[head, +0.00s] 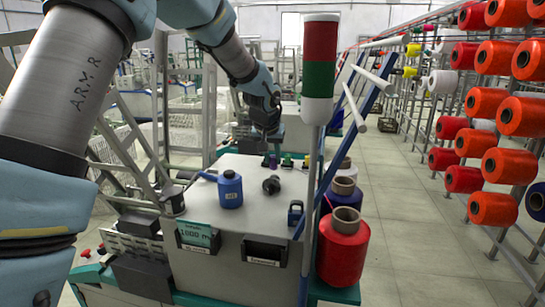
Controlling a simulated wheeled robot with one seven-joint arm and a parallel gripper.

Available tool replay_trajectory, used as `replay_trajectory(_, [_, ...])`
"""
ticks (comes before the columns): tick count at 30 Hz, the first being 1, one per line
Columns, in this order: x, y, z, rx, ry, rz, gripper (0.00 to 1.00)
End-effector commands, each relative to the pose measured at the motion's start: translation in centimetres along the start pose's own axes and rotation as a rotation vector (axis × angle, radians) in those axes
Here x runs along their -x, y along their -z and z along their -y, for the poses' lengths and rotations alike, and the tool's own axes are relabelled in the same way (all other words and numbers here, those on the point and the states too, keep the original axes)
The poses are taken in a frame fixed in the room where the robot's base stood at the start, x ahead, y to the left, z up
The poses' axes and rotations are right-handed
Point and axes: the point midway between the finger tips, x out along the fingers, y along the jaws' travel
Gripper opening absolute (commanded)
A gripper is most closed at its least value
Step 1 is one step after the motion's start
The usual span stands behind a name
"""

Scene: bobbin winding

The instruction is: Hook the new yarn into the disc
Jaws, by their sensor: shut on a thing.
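My gripper (273,147) points down over the far edge of the winding machine's grey top. Its jaws are small and dark here; they are shut, and the yarn between them is too thin to make out. A small dark purple piece (272,161) shows just below the jaws, and I cannot tell whether they touch it. A black round disc-like part (271,185) sits on the machine top, nearer than the gripper and apart from it. I cannot tell whether it is the task's disc. A red yarn cone (343,252) stands at the machine's right side.
The grey winding machine (230,260) bears a blue canister (230,190) and a display (197,236) reading 1000 m. A red, white and green signal column (318,70) rises right of my gripper. A dark blue cone (343,195) stands behind the red one. A rack of orange spools (510,165) lines the right.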

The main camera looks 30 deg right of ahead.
Motion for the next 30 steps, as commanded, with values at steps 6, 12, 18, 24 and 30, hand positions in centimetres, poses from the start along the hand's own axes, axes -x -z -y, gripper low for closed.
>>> replay_trajectory(6, [-0.6,-0.3,0.0,0.0,0.0,0.0,0.0])
replay_trajectory(12, [-1.1,-0.6,0.0,0.0,0.0,0.0,0.0])
replay_trajectory(18, [-1.6,-0.9,0.0,-0.001,0.0,0.0,0.0])
replay_trajectory(24, [-2.1,-1.2,0.0,-0.001,0.0,0.0,0.0])
replay_trajectory(30, [-2.6,-1.4,0.0,0.0,0.0,0.0,0.0])
